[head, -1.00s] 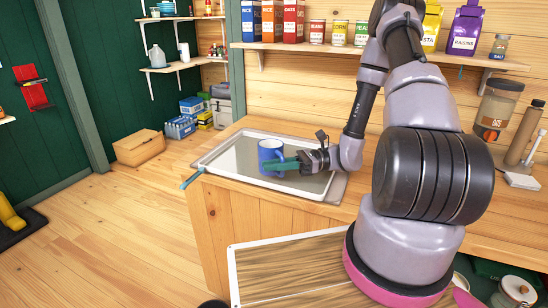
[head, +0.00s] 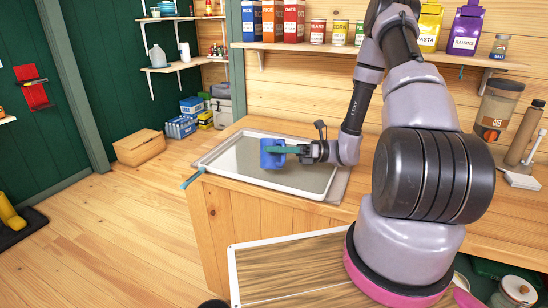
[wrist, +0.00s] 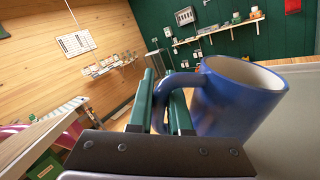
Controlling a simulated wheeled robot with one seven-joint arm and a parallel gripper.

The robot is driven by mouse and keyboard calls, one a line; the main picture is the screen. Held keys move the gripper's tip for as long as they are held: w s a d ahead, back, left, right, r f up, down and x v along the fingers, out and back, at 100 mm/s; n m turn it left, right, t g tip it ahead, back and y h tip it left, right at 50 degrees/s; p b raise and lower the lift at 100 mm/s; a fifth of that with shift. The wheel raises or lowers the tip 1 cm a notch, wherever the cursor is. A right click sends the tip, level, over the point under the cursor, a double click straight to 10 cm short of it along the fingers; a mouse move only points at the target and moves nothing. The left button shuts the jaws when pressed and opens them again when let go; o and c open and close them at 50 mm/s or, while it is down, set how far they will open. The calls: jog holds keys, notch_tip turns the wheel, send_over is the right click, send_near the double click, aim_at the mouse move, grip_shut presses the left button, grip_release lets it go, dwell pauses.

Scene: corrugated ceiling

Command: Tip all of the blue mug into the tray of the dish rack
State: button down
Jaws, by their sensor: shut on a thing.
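The blue mug (head: 271,156) is in my gripper (head: 285,149), above the shallow pale-rimmed tray (head: 225,177) on the wooden counter. The mug looks tilted in the head view. In the wrist view, the mug (wrist: 240,98) shows its pale inner wall near the rim, and its handle (wrist: 172,85) lies between the green fingers (wrist: 163,105). My gripper is shut on the handle. The bottom of the mug's inside is hidden, so I cannot tell what it holds. No contents show on the visible tray floor.
A shelf (head: 385,56) with boxes, cans and bags runs along the wall behind the counter. A jar (head: 494,108) and a brown bottle (head: 523,132) stand at the right. A wooden-topped surface (head: 290,268) lies in front. The tray's left part is clear.

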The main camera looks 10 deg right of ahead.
aim_at(275, 140)
jog(key=shift+w+d+r+m+y, duration=0.15)
jog(key=shift+w+r+m, duration=0.1)
jog(key=shift+w+m, duration=0.3)
jog(key=shift+w+d+r+m+y, duration=0.1)
jog(key=shift+w+r+m+y, duration=0.1)
jog(key=shift+w+m, duration=0.3)
jog(key=shift+w+d+r+m+t, duration=0.2)
jog(key=shift+w+r+m+t, duration=0.15)
jog(key=shift+w+m+t, duration=0.35)
dwell(0.5)
jog(key=shift+w+d+r+m+y, duration=0.1)
jog(key=shift+w+r+m+y, duration=0.2)
jog(key=shift+m, duration=0.35)
jog(key=shift+w+r+m+y, duration=0.15)
jog(key=shift+r+m, duration=0.25)
jog(key=shift+m, duration=0.2)
jog(key=shift+w+d+f+m+t, duration=0.15)
jog(key=shift+w+m+t, duration=0.4)
jog(key=shift+m, duration=0.55)
dwell(0.5)
jog(key=shift+w+d+r+m+t+y, duration=0.15)
jog(key=shift+w+r+m+t, duration=0.15)
jog(key=shift+m, duration=0.25)
jog(key=shift+w+d+r+m+t+y, duration=0.15)
jog(key=shift+w+r+m, duration=0.15)
jog(key=shift+m, duration=0.25)
